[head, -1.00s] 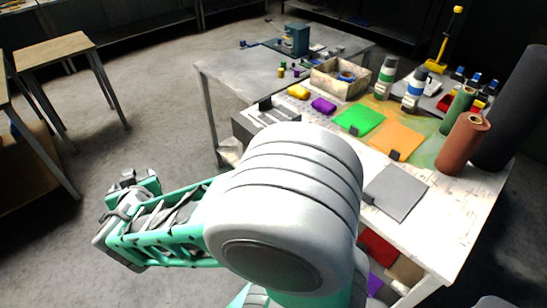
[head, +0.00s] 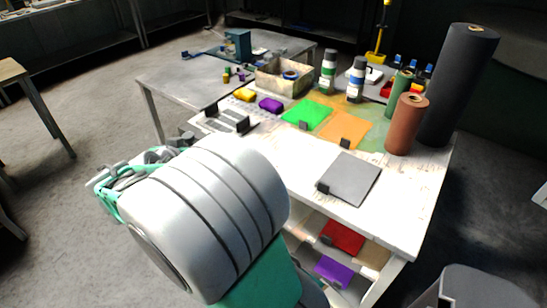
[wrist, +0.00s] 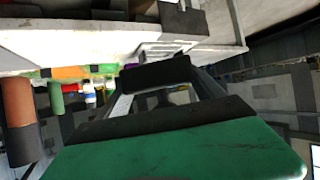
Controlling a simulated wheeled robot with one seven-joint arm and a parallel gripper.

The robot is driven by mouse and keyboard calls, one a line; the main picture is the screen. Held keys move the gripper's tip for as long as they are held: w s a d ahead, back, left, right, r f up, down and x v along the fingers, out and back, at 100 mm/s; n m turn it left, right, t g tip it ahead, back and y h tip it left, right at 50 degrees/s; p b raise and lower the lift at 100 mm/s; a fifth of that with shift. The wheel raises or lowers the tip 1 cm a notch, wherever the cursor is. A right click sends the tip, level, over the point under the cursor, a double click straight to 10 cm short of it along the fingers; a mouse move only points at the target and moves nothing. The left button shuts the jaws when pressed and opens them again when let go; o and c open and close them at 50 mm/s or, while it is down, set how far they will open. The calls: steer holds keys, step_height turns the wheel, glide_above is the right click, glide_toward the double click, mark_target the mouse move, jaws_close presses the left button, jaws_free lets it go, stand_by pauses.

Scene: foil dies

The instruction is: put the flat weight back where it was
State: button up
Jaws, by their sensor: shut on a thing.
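My gripper (head: 184,140) is at the table's left front side in the head view, mostly hidden behind my white arm link. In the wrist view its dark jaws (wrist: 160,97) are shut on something. A dark flat block (wrist: 157,73) shows at their far end, perhaps the flat weight. Its edges blend with the jaws, so I cannot tell clearly. Small dark weights stand on a patterned white sheet (head: 224,120), a green sheet (head: 308,113), an orange sheet (head: 343,129) and a grey sheet (head: 354,178).
The white worktable (head: 410,190) also holds a brown roll (head: 406,124), a tall black roll (head: 457,85), bottles, a box (head: 284,77) and yellow and purple blocks. Red and purple sheets lie on the shelf below. The front tabletop left of the grey sheet is bare.

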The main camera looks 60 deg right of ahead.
steer(key=s+d+m+g+b, duration=0.2)
steer(key=s+d+m+g, duration=0.45)
steer(key=s+d, duration=0.7)
steer(key=p, duration=0.2)
glide_above(281, 153)
steer(key=shift+h, duration=0.4)
step_height(281, 153, down, 9)
steer(key=shift+w+a+f, duration=0.1)
steer(key=shift+w+f, duration=0.05)
steer(key=f, duration=0.3)
steer(key=shift+d+f+p, duration=0.1)
steer(key=shift+d+p, duration=0.2)
steer(key=shift+p, duration=0.1)
steer(key=shift+f, duration=0.2)
steer(key=shift+f, duration=0.25)
steer(key=o, duration=2.1)
steer(key=shift+a+f, duration=0.1)
steer(key=shift+a, duration=0.05)
